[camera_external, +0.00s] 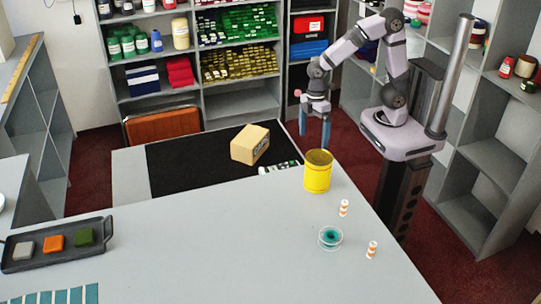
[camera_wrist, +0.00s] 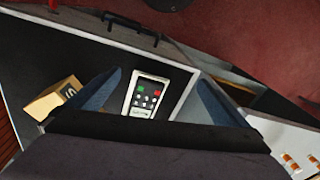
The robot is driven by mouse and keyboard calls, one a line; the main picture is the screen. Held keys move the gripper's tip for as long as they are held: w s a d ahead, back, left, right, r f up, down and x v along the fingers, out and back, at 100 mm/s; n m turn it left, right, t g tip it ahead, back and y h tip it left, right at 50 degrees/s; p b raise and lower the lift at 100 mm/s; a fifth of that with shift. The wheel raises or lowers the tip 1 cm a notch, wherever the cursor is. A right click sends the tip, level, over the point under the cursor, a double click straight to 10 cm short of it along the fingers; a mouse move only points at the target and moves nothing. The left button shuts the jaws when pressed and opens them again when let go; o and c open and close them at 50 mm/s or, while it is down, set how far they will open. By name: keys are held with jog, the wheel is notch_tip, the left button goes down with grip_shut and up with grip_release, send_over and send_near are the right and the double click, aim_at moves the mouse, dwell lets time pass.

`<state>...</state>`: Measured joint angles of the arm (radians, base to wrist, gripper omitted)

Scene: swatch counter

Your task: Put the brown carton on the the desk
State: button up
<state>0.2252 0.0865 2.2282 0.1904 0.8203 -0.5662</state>
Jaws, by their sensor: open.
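The brown carton (camera_external: 250,144) sits on the black mat (camera_external: 185,168) at the far end of the grey desk (camera_external: 200,225). It also shows at the left of the wrist view (camera_wrist: 55,98), outside my fingers. My gripper (camera_external: 315,128) hangs past the desk's far right edge, to the right of the carton and apart from it. The jaws are open and empty. In the wrist view the two blue fingers stand apart, with a dark device with coloured buttons (camera_wrist: 146,97) seen between them.
A yellow can (camera_external: 318,172) stands near the right edge, close to my gripper. Two striped orange-white pieces (camera_external: 344,208) and a teal spool (camera_external: 330,238) are nearer the front. A dark tray (camera_external: 57,245) with coloured blocks is at left. The desk's middle is clear.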

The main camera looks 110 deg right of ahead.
jog(key=s+a+f+m+h, duration=0.1)
jog(key=s+a+f+m, duration=0.1)
jog(key=s, duration=0.7)
jog(key=shift+a+g+h, duration=0.3)
jog(key=shift+a, duration=0.45)
jog(key=shift+f, duration=0.1)
notch_tip(320, 180, up, 2)
jog(key=shift+r+p, duration=0.15)
jog(key=shift+p, duration=1)
